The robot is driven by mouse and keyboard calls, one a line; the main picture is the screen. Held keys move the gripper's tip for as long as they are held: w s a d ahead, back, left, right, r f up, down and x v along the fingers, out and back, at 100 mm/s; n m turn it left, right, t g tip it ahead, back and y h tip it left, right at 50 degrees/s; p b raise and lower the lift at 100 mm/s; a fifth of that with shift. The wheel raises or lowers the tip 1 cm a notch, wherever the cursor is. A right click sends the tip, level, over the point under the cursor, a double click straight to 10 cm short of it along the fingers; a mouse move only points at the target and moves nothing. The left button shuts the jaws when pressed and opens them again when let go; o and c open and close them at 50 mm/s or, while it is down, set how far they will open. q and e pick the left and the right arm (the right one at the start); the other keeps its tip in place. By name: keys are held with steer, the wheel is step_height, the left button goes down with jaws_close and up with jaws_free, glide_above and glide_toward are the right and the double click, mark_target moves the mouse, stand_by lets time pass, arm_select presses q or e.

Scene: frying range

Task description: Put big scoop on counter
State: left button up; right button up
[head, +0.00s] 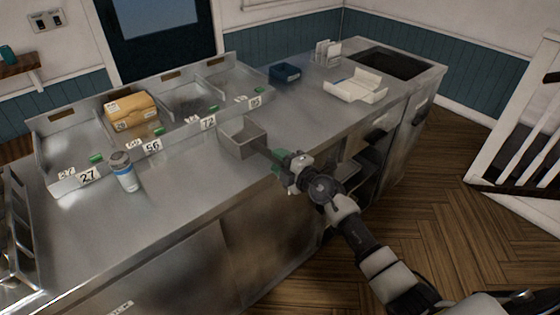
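The big scoop (243,139) is a grey metal open box with a handle pointing right, towards my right gripper. It is over the counter (190,188) near its front edge, just in front of the divided tray. I cannot tell whether its underside touches the counter top. My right gripper (281,160) is at the handle end and appears closed around it; green shows beside the fingers. The fingertips and most of the handle are hidden by the gripper. My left gripper is not in view.
A divided metal tray (62,160) with number tags holds a cardboard box (131,110). A shaker bottle (124,172) stands at the front left. A blue container (285,73) and an open white carton (355,87) stand further right. A dark recess (390,63) is at the far end.

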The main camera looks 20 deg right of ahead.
steer(key=shift+o, duration=1.1)
steer(key=shift+r, duration=0.25)
steer(key=f+v, duration=0.1)
steer(key=v, duration=1.1)
steer(key=shift+r+p, duration=0.35)
steer(key=shift+r, duration=0.05)
